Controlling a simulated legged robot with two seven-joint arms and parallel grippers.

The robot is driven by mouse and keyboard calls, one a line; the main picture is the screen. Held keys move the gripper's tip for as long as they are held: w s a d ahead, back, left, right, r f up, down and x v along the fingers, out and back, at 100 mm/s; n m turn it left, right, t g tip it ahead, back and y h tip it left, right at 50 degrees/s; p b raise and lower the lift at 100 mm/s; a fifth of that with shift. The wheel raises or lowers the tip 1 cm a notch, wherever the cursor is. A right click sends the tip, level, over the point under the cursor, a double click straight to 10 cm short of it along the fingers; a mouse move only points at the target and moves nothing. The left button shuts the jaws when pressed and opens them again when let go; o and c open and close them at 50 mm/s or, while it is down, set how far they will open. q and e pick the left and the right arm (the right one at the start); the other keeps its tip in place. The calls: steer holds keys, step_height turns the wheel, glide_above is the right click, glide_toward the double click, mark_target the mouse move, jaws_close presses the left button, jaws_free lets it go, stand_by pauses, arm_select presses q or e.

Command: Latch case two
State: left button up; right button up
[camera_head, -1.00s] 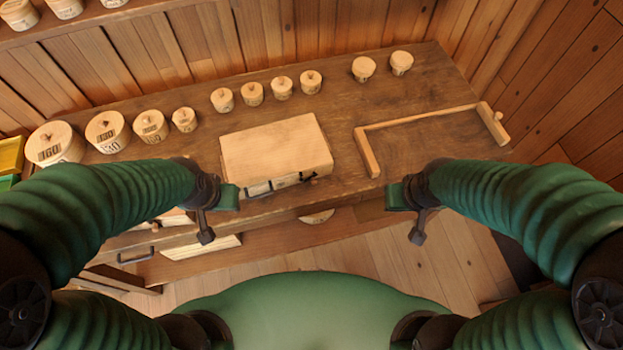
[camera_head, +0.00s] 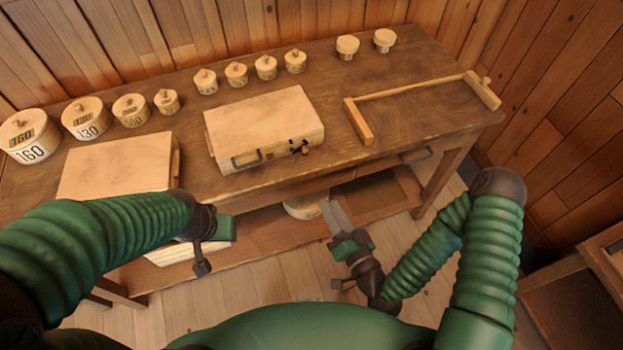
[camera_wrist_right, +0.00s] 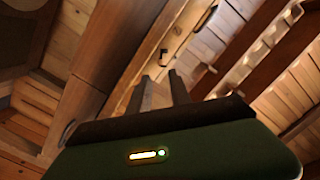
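A closed pale wooden case (camera_head: 262,125) lies flat near the table's front edge. Its front bears a dark handle and a small dark latch (camera_head: 303,148) at the right, whose exact setting is too small to tell. A second pale case (camera_head: 115,165) lies to its left, partly behind my left arm. I see no number on either. My right gripper (camera_head: 333,212) is empty in front of and below the table edge, its two grey fingers apart and pointing up toward the case; the fingers also show in the right wrist view (camera_wrist_right: 160,92). My left gripper (camera_head: 218,230) is before the left case, its fingers unclear.
Numbered lidded spools (camera_head: 85,118) and several smaller ones stand along the table's back. A wooden frame (camera_head: 415,90) lies on the table at right. Below the tabletop are a shelf and a round pale object (camera_head: 305,206). Bare tabletop lies between case and frame.

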steer(key=m, duration=0.1)
steer(key=b, duration=0.1)
glide_toward(307, 153)
steer(key=shift+t+h, duration=0.4)
steer(key=x, duration=0.8)
steer(key=shift+s+a+f, duration=0.1)
steer(key=shift+a+f, duration=0.05)
steer(key=shift+a, duration=0.2)
jaws_close()
